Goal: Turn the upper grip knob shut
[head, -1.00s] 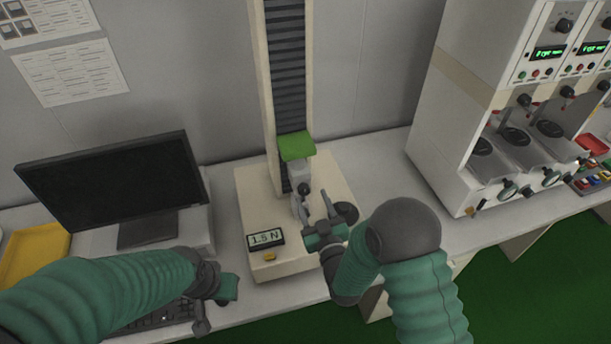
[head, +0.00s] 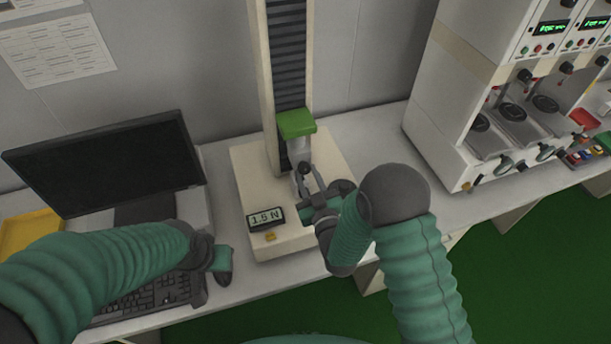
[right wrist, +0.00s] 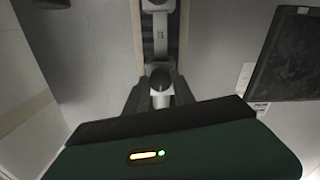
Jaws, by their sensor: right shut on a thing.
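The test stand has a tall column and a green-topped head (head: 297,124) with a light upper grip below it. The dark round upper grip knob (head: 304,168) sits on the front of that grip. My right gripper (head: 311,176) reaches it from the front right and is shut on the knob. In the right wrist view the knob (right wrist: 160,80) lies between the two dark fingers; its turn angle is hard to read. My left gripper (head: 212,283) hangs over the keyboard, its fingers apart and empty.
The stand's cream base (head: 278,243) carries a display (head: 266,218) reading 1.5 N and a yellow button (head: 270,237). A monitor (head: 105,165) and keyboard (head: 145,300) are at left, with a yellow tray (head: 30,232). A white multi-station machine (head: 440,120) stands at right.

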